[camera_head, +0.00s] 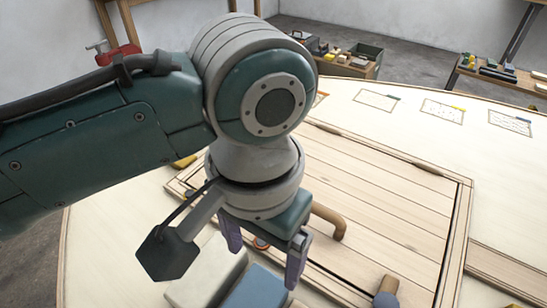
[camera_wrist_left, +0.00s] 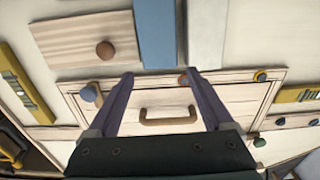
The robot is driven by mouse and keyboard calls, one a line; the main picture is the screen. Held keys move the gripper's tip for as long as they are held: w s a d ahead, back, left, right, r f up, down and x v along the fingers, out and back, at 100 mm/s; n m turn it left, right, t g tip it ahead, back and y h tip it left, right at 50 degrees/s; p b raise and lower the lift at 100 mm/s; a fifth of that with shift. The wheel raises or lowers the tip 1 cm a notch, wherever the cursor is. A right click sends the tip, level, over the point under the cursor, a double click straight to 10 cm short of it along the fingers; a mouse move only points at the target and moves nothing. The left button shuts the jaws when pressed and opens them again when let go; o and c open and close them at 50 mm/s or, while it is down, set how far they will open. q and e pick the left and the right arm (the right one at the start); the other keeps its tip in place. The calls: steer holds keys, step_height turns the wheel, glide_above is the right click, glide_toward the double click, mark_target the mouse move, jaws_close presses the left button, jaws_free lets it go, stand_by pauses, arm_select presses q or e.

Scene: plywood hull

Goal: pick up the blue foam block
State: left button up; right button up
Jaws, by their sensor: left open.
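The blue foam block (camera_head: 257,288) lies at the bottom of the head view, partly cut off by the frame edge and partly behind my gripper. It shows as a long blue strip at the top of the left wrist view (camera_wrist_left: 157,32). A pale grey-white block (camera_head: 207,274) lies beside it, also in the wrist view (camera_wrist_left: 206,34). My left gripper (camera_head: 264,262) points down, open, with its fingers apart. In the wrist view its fingertips (camera_wrist_left: 160,73) appear near the blue block's near end, with nothing held between them. My right gripper is not in view.
A plank hatch panel (camera_head: 375,200) with a curved wooden handle (camera_head: 330,220) lies beside the gripper. A peg with a blue-grey end (camera_head: 386,292) stands at its lower part. The wrist view shows a board with a brown knob (camera_wrist_left: 105,50) and a yellow level-like bar (camera_wrist_left: 22,85).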

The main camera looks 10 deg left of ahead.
mark_target(262, 285)
arm_select(q)
step_height(262, 285, down, 4)
steer(key=shift+s+d+f+b, duration=0.1)
steer(key=shift+f+b, duration=0.05)
steer(key=shift+b, duration=0.25)
step_height(262, 285, down, 5)
steer(key=shift+s+r+b, duration=0.1)
steer(key=shift+b, duration=0.65)
steer(key=c, duration=1)
steer(key=shift+r, duration=0.2)
